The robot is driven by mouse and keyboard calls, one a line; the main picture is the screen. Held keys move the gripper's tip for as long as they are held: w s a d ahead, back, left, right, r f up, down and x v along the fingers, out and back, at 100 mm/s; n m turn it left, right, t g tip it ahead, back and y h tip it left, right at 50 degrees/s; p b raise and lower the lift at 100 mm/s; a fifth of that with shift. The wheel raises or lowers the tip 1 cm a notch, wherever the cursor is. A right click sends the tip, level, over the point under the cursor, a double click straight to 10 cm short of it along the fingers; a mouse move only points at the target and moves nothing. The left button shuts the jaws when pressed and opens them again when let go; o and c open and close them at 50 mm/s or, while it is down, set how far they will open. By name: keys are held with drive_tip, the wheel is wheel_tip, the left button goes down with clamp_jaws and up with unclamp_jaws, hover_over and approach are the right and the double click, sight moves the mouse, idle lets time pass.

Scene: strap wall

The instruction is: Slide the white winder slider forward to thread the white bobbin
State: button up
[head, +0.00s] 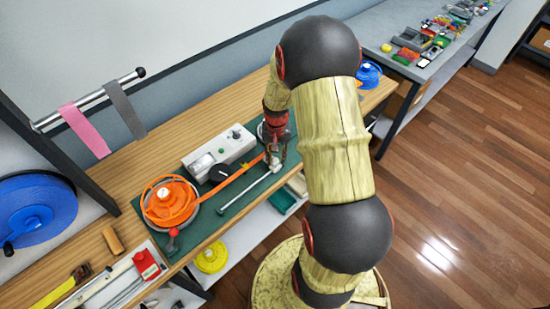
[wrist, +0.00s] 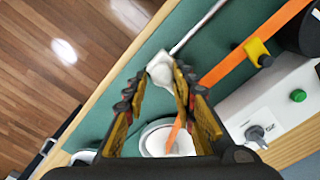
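The white winder slider (wrist: 160,70) is a small white block at the end of a thin pale rod (head: 245,194) on the green mat. My gripper (wrist: 160,76) has its fingertips on both sides of the slider, seemingly touching it, with no clear gap. In the head view my gripper (head: 276,153) is low over the mat, and its fingers partly hide the slider. The white bobbin (wrist: 152,142) is a round white piece between and below my fingers in the wrist view, partly covered by them. An orange strap (wrist: 253,50) runs towards the bobbin.
The orange reel (head: 169,202) stands at the mat's left end. A white control box (head: 219,151) with knobs sits behind the strap. A yellow guide (wrist: 257,52) holds the strap. A rail with pink and grey straps (head: 84,129) rises at the left. The wooden bench edge is close.

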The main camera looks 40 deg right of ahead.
drive_tip(key=o, duration=0.3)
drive_tip(key=shift+o, duration=0.2)
wheel_tip(320, 180, up, 12)
idle(0.6)
drive_tip(key=shift+f, duration=0.1)
